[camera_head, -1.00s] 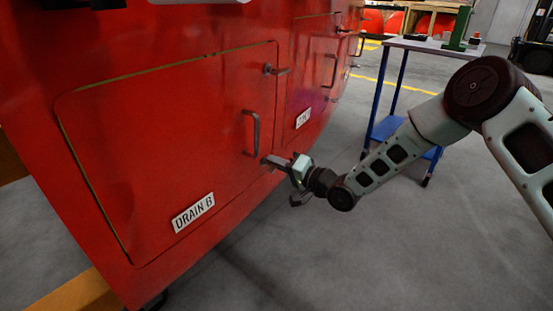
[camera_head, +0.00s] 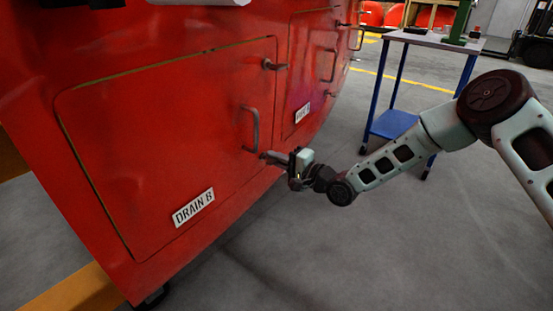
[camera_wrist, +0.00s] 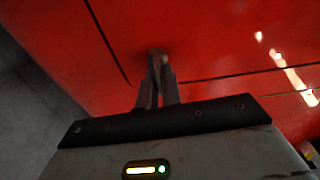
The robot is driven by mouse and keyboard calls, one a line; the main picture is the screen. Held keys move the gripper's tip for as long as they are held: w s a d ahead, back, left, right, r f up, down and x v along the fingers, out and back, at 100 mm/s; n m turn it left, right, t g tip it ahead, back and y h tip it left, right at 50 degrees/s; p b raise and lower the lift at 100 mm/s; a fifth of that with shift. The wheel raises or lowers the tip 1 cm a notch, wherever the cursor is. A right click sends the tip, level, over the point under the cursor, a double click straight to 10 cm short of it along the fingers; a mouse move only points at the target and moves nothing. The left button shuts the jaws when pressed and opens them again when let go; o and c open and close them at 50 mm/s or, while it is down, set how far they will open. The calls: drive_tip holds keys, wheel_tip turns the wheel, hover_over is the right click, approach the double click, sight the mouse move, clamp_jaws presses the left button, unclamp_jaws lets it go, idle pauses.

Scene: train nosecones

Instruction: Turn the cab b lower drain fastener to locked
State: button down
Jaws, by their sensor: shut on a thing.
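The red DRAIN B panel (camera_head: 150,150) fills the left of the head view, with its white label (camera_head: 193,209) near the bottom. The lower drain fastener (camera_head: 272,158) is a small handle at the panel's lower right edge. My gripper (camera_head: 287,163) is at this fastener and shut on it. In the wrist view the fingers (camera_wrist: 157,88) close together on the fastener (camera_wrist: 157,54) against the red surface, and they hide most of it.
A dark grab handle (camera_head: 251,128) stands out from the panel just above my gripper. Another red panel (camera_head: 314,75) with its own label and fasteners lies to the right. A blue-legged cart (camera_head: 393,122) stands behind my arm.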

drive_tip(key=c, duration=1.6)
unclamp_jaws()
drive_tip(key=shift+d, duration=0.1)
drive_tip(key=p+v, duration=0.2)
drive_tip(key=v, duration=1.5)
drive_tip(key=shift+s+d, duration=0.1)
drive_tip(key=shift+s, duration=0.05)
